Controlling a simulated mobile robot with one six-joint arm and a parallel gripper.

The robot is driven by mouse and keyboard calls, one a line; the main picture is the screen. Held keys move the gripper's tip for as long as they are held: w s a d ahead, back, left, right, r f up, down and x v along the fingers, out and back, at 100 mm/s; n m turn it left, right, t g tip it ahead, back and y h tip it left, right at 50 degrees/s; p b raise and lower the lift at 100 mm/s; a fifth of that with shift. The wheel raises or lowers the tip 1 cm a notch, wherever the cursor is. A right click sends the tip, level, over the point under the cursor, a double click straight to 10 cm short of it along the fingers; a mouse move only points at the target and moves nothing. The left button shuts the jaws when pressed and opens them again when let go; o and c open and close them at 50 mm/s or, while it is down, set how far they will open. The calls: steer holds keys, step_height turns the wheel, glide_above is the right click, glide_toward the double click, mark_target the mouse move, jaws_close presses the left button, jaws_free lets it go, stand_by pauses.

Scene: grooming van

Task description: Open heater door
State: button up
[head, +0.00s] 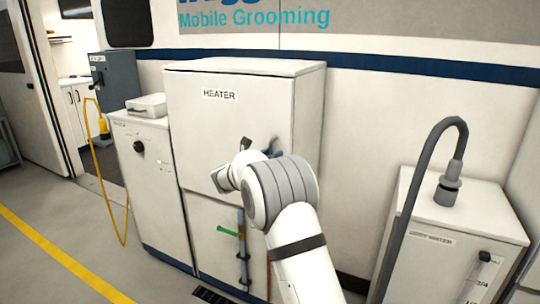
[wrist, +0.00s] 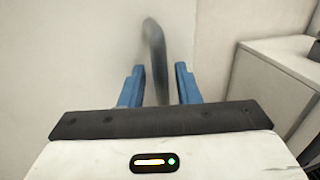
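The heater (head: 226,130) is a tall white cabinet labelled HEATER, standing against the van wall behind my arm. Its upper door looks closed. In the wrist view, a dark upright curved handle (wrist: 153,40) stands out from a pale panel. My gripper (wrist: 158,72) has its two blue fingers apart, one on each side of the handle, with a visible gap on both sides. In the head view, my gripper (head: 270,148) is at the heater door's lower right, and my wrist hides most of the handle there.
A white cabinet with a dark knob (head: 139,146) stands left of the heater, a pale box (head: 146,105) on top. A white cabinet (head: 455,225) with a grey hose (head: 405,205) is at the right. Open floor with a yellow line (head: 60,257) lies at the left.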

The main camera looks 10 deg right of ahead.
jaws_close()
stand_by(0.4)
